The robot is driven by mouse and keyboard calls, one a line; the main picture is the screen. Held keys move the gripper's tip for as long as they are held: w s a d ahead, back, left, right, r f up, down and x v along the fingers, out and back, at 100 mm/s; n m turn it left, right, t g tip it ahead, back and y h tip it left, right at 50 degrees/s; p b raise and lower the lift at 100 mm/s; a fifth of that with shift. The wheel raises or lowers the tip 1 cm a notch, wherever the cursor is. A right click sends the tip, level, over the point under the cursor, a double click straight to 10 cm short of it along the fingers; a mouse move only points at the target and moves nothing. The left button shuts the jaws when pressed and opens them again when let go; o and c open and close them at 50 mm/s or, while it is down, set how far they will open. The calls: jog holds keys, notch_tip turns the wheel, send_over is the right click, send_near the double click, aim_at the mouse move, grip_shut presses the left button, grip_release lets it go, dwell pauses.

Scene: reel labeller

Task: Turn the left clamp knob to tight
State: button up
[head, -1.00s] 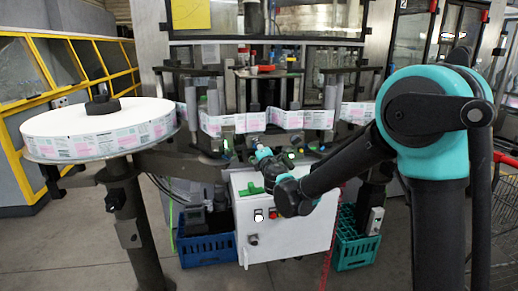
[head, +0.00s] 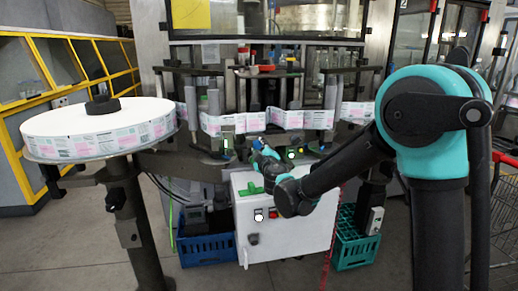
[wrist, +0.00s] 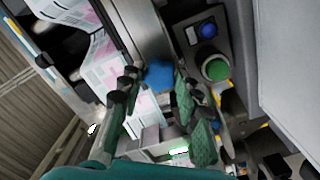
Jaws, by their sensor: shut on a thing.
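A blue knob (wrist: 158,74), which looks like the left clamp knob, sits at the edge of a metal plate in the wrist view. My gripper (wrist: 156,86) has its fingers on either side of this knob and is shut on it. In the head view my gripper (head: 257,147) is at the front of the labeller, below the label strip (head: 265,121). There the knob is small and mostly covered by the gripper. I cannot read how tight it is.
A blue button (wrist: 208,30) and a green button (wrist: 215,69) sit on a panel close to my fingers. A white control box (head: 285,235) stands below my forearm. A large label reel (head: 100,130) is on the left. Blue (head: 207,250) and green (head: 355,245) crates stand on the floor.

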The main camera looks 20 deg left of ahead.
jog(key=m, duration=0.4)
jog(key=shift+m, duration=0.3)
dwell(0.5)
jog(key=o, duration=0.9)
jog(key=v, duration=1.2)
jog(key=shift+s, duration=0.1)
